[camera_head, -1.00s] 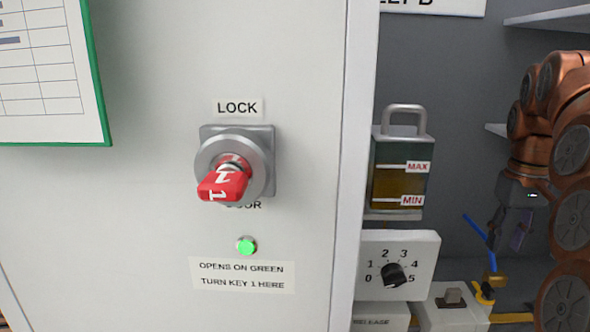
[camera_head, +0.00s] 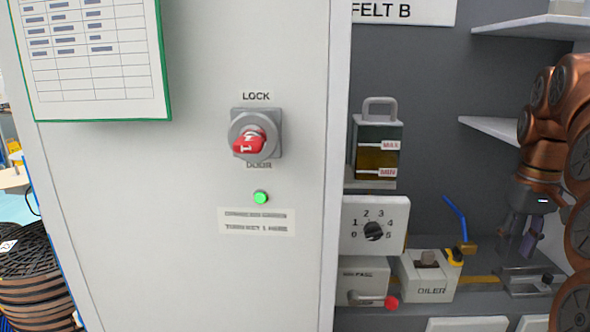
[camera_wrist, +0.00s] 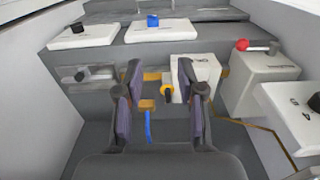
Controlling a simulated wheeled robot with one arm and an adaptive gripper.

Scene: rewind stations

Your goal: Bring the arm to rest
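My arm shows at the right edge of the head view, copper-coloured and folded, with my gripper (camera_head: 522,238) hanging down in front of the recessed bay. In the wrist view my gripper (camera_wrist: 160,84) has its two dark pads well apart, with nothing held between them. A blue tube (camera_wrist: 148,126) with a brass-coloured end shows in the gap between the pads. I cannot tell how far below the pads it is. The blue tube (camera_head: 455,217) also shows in the head view, left of my gripper and apart from it.
A cabinet door (camera_head: 190,250) carries a lock with red key 1 (camera_head: 249,142) and a lit green lamp (camera_head: 261,197). The bay holds an oiler box (camera_head: 425,278), a dial panel (camera_head: 392,218), a red-knobbed release (camera_head: 391,303) and a shelf (camera_head: 490,128) near my arm.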

